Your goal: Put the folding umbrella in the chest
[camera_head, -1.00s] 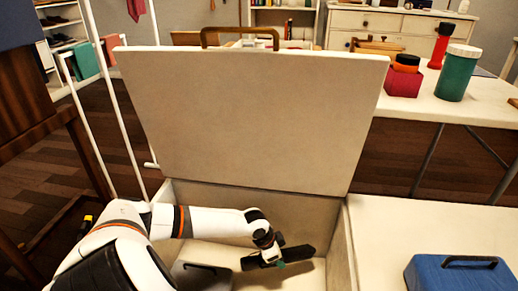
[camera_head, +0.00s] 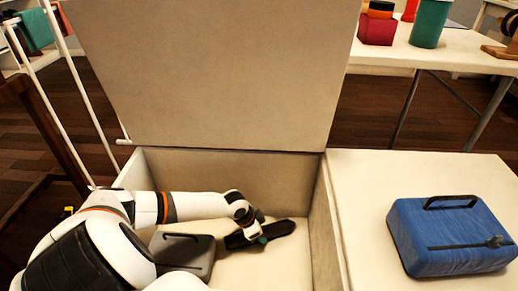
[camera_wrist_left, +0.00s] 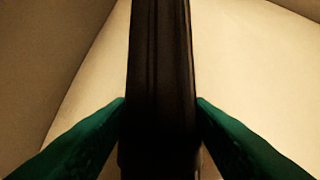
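The dark folding umbrella (camera_head: 282,229) is inside the open cream chest (camera_head: 322,235), low over its floor, at the right of a grey case. I cannot tell for sure whether it touches the floor. My left gripper (camera_head: 260,239) reaches down into the chest and is shut on the umbrella. In the left wrist view the green fingertips (camera_wrist_left: 160,108) press on both sides of the umbrella (camera_wrist_left: 160,60), which runs away between them. My right gripper is not in view.
The chest's lid (camera_head: 215,70) stands up at the back. A grey case (camera_head: 187,255) with a dark handle lies in the chest. A blue case (camera_head: 450,235) lies on the cream surface right of the chest. A table (camera_head: 470,50) with containers stands behind.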

